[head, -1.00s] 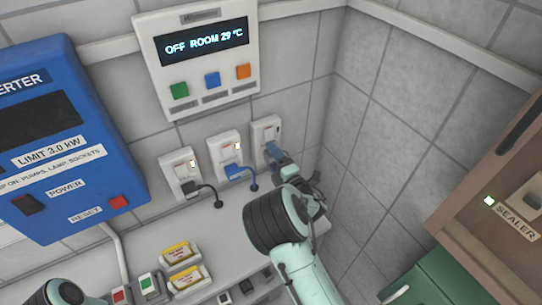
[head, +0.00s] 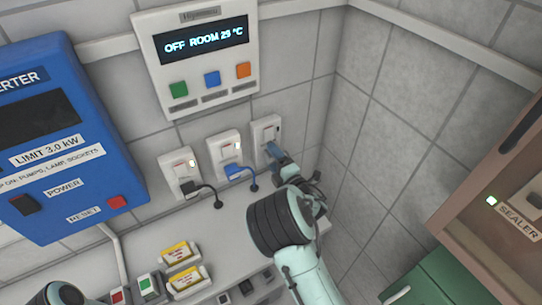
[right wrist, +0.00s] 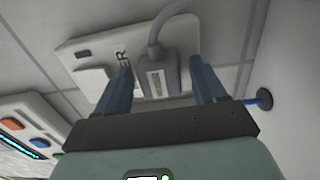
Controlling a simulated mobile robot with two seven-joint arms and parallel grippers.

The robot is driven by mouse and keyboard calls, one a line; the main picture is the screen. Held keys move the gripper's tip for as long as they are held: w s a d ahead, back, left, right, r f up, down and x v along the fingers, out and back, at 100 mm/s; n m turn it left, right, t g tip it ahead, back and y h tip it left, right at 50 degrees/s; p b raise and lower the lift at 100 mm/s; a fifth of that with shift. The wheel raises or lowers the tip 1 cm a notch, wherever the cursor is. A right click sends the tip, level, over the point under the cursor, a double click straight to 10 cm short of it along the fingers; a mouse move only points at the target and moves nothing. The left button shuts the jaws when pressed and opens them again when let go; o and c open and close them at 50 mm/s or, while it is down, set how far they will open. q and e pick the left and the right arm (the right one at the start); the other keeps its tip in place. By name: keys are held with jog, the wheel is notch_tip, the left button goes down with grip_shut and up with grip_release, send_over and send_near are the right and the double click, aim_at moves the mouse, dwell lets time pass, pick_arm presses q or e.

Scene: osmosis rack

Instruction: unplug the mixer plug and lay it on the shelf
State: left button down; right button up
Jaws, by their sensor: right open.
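The grey mixer plug (right wrist: 155,72) sits in its socket (right wrist: 95,50) in the right wrist view, with a grey cord leading away from it. Part of the socket's lettering shows, ending in "ER". My right gripper (right wrist: 160,75) is open, with one blue finger on each side of the plug and visible gaps to it. In the head view my right gripper (head: 276,153) is at the rightmost wall socket (head: 266,129) and hides the plug there. My left gripper is out of view; only a piece of my left arm shows at the bottom left.
Two other sockets (head: 181,163) hold a black plug (head: 190,188) and a blue plug (head: 236,171). A shelf (head: 150,246) below carries yellow-labelled boxes (head: 180,252) and switches. A side wall stands close to the right of my gripper.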

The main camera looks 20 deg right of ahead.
aim_at(274, 160)
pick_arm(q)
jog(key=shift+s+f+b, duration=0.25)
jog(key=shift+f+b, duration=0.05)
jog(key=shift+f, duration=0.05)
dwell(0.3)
pick_arm(e)
grip_shut()
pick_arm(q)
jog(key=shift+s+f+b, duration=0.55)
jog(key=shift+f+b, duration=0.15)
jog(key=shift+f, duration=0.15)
pick_arm(e)
jog(key=s, duration=0.6)
jog(key=shift+d, duration=0.45)
jog(key=shift+a, duration=0.1)
